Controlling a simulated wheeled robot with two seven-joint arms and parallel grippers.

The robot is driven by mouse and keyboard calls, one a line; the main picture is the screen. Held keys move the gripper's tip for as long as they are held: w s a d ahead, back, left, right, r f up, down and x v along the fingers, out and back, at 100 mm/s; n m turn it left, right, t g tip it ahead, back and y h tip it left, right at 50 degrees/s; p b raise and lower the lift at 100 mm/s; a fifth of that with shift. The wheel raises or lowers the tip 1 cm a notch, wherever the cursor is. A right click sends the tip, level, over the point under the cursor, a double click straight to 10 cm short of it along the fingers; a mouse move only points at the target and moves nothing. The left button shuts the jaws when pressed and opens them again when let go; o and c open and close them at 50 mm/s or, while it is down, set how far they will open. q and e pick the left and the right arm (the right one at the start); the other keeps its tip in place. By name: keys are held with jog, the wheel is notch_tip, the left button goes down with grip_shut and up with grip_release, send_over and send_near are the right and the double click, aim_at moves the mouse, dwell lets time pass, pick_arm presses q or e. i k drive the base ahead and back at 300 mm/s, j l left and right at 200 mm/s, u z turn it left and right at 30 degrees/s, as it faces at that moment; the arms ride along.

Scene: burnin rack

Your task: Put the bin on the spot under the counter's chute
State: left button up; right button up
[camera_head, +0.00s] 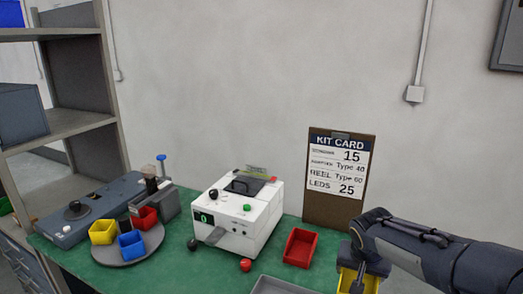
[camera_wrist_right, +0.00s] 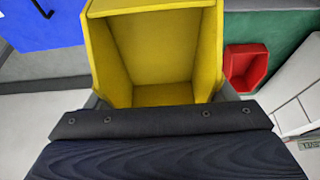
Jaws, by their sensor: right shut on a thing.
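A yellow bin (camera_head: 346,281) is held by my right gripper (camera_head: 358,277) at the lower right of the head view, beside the green mat. In the right wrist view the yellow bin (camera_wrist_right: 150,55) looks empty, and the gripper's dark jaw (camera_wrist_right: 160,122) is against its near wall. The white counter (camera_head: 238,214) stands on the mat with a display reading 0. Its grey chute (camera_head: 215,236) points to the front left. The mat just below the chute looks bare; no marked spot is visible. My left gripper is not in view.
A red bin (camera_head: 300,247) stands right of the counter, before the kit card (camera_head: 338,178). A grey tray (camera_head: 285,286) lies at the front edge. A turntable (camera_head: 128,248) with yellow, blue and red bins is at left. Black and red knobs (camera_head: 246,265) flank the chute.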

aim_at(214, 266)
jog(key=k, duration=0.85)
